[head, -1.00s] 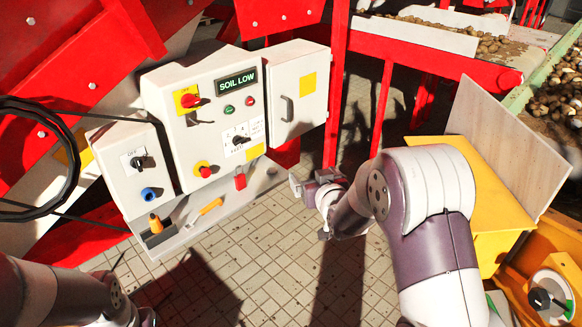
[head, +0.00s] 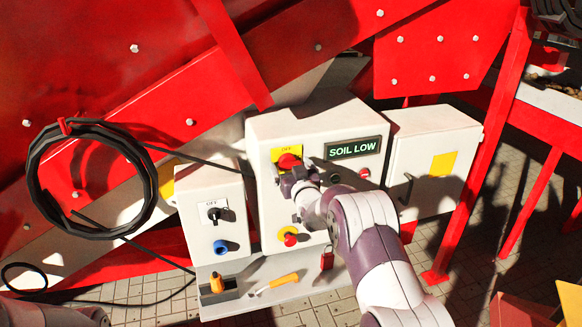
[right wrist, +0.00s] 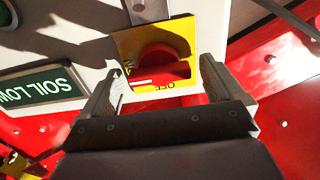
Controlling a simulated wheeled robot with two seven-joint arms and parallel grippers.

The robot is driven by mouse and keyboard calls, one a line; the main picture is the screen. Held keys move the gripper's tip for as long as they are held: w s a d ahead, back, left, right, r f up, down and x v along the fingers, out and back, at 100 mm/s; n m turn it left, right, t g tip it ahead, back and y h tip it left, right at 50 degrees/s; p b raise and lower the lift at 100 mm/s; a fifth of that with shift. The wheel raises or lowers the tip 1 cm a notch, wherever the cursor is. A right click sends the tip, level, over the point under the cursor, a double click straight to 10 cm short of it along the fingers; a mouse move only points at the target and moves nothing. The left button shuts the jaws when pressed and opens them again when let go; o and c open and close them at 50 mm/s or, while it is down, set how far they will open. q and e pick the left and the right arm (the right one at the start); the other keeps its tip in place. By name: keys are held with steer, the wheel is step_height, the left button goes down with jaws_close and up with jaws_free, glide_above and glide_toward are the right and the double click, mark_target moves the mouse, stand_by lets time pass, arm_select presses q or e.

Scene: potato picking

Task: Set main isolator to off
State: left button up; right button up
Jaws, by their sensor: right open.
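The main isolator, a red rotary knob (head: 288,161) on a yellow plate marked OFF, is on the front of the grey-white control box (head: 262,133). In the right wrist view the red knob (right wrist: 160,64) lies between the two open fingers of my right gripper (right wrist: 160,78). No grip on it shows, and I cannot tell whether a finger touches it. In the head view my right gripper (head: 298,180) is just in front of and below the knob and hides part of the plate. My left gripper is out of view.
A SOIL LOW sign (head: 353,148) is right of the knob. A smaller box with a black knob (head: 214,213) and blue socket is at left. A red button (head: 290,239) is below, over a shelf (head: 243,307) with tools. A coiled black cable (head: 38,190) hangs at left.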

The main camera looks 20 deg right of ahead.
steer(key=shift+w+d+f, duration=0.1)
steer(key=shift+s+r, duration=0.2)
steer(key=c, duration=1)
steer(key=shift+c, duration=0.2)
steer(key=shift+f, duration=0.1)
steer(key=shift+f+n+b, duration=0.2)
steer(key=shift+n+b, duration=0.5)
steer(key=shift+b, duration=0.3)
steer(key=n+b, duration=0.9)
steer(key=b, duration=0.2)
steer(key=n+b, duration=0.5)
steer(key=b, duration=0.1)
steer(key=shift+a+f+n, duration=0.2)
steer(key=shift+a+n, duration=0.1)
steer(key=shift+r+n+b, duration=0.15)
steer(key=shift+n+b, duration=0.85)
steer(key=shift+b, duration=0.05)
